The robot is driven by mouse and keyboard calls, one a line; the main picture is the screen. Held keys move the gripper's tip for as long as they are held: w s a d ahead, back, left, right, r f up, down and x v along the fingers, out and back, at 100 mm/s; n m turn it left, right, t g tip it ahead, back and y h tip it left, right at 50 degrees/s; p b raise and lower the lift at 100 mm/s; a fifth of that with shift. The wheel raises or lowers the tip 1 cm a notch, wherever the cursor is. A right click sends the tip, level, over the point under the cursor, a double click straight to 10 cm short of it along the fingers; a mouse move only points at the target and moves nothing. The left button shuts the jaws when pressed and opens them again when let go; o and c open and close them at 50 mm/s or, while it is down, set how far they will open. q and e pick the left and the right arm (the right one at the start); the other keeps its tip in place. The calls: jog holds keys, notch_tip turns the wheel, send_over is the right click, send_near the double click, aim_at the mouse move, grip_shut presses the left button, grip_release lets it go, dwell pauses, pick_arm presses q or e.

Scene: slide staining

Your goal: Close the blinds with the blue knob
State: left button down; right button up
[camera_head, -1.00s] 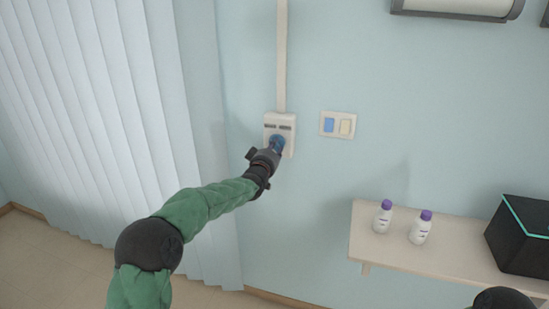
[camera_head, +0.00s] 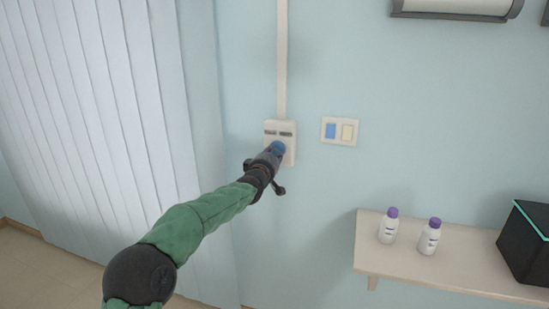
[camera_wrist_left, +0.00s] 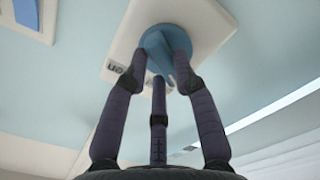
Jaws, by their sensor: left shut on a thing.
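The blue knob (camera_head: 278,148) sits on a white control box (camera_head: 288,129) on the wall, with a conduit running up from it. My left gripper (camera_head: 271,155) is shut on the knob. In the left wrist view the knob (camera_wrist_left: 163,40) shows between the fingers of my left gripper (camera_wrist_left: 162,78), on the white plate. The vertical white blinds (camera_head: 90,110) hang at the left of the head view, their slats side by side. My right gripper is not in view.
A switch plate (camera_head: 339,141) with a blue and a cream switch is just right of the control box. A shelf (camera_head: 440,275) at lower right holds two white bottles with purple caps (camera_head: 389,226) and a black box (camera_head: 528,240). The wall between is clear.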

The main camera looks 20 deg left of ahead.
pick_arm(q)
jog(key=shift+f, duration=0.1)
jog(key=c, duration=1)
grip_release()
jog(key=s, duration=1.2)
jog(key=shift+a, duration=0.2)
